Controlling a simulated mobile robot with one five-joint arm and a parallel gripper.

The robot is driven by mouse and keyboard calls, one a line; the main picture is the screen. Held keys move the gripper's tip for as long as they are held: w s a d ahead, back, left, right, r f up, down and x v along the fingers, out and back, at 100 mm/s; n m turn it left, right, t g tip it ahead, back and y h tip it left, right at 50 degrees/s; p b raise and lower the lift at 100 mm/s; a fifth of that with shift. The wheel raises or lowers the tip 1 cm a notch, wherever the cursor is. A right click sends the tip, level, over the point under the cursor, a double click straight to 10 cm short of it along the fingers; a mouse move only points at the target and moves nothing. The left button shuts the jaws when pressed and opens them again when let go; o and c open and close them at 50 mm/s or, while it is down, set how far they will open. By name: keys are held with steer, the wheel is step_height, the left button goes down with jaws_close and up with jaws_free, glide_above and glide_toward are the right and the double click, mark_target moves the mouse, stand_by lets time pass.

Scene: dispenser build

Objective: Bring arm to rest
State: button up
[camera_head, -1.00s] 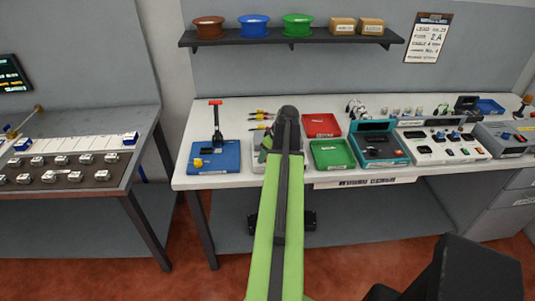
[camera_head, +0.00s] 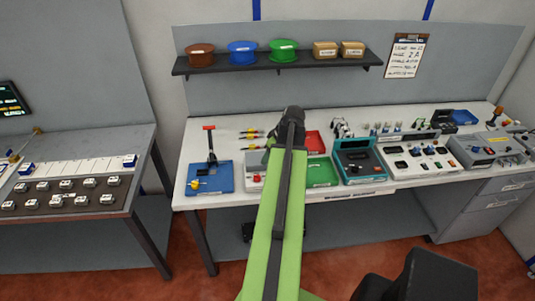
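My green arm (camera_head: 272,235) reaches up the middle of the head view, over the front edge of the white workbench (camera_head: 225,155). Its dark far end lies over the bench between the blue tray and the green tray. My gripper's fingers are hidden behind the arm, so I cannot see whether they are open or hold anything.
On the bench are a blue tray (camera_head: 222,183) with a red-handled tool, a green tray (camera_head: 320,177), a red tray (camera_head: 314,140), a teal device (camera_head: 361,158) and several instruments. A darker table (camera_head: 75,222) stands left, across a gap.

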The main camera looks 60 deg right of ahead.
stand_by(0.4)
steer(key=w+a+f+n+y+b, duration=0.1)
steer(key=w+a+f+n+b, duration=0.2)
steer(key=w+a, duration=0.9)
steer(key=w+a+f+n+y+b, duration=0.1)
steer(key=w+a+f+n+b, duration=0.25)
steer(key=w+a, duration=0.85)
steer(key=w+a+f+n+g+b, duration=0.1)
steer(key=w+a+f+b, duration=0.1)
steer(key=a, duration=0.8)
steer(key=w+a+f+n+g+b, duration=0.1)
steer(key=w+a+f, duration=0.15)
steer(key=a, duration=0.75)
steer(key=s+a+f+m+g+b, duration=0.1)
steer(key=s+a+m, duration=0.2)
steer(key=a, duration=0.3)
steer(key=s+a+f+m+g+h+b, duration=0.1)
steer(key=s+a+f+m, duration=0.1)
steer(key=a, duration=0.5)
steer(key=shift+s+m+b, duration=0.4)
steer(key=shift+s+m, duration=0.05)
steer(key=shift+m, duration=0.4)
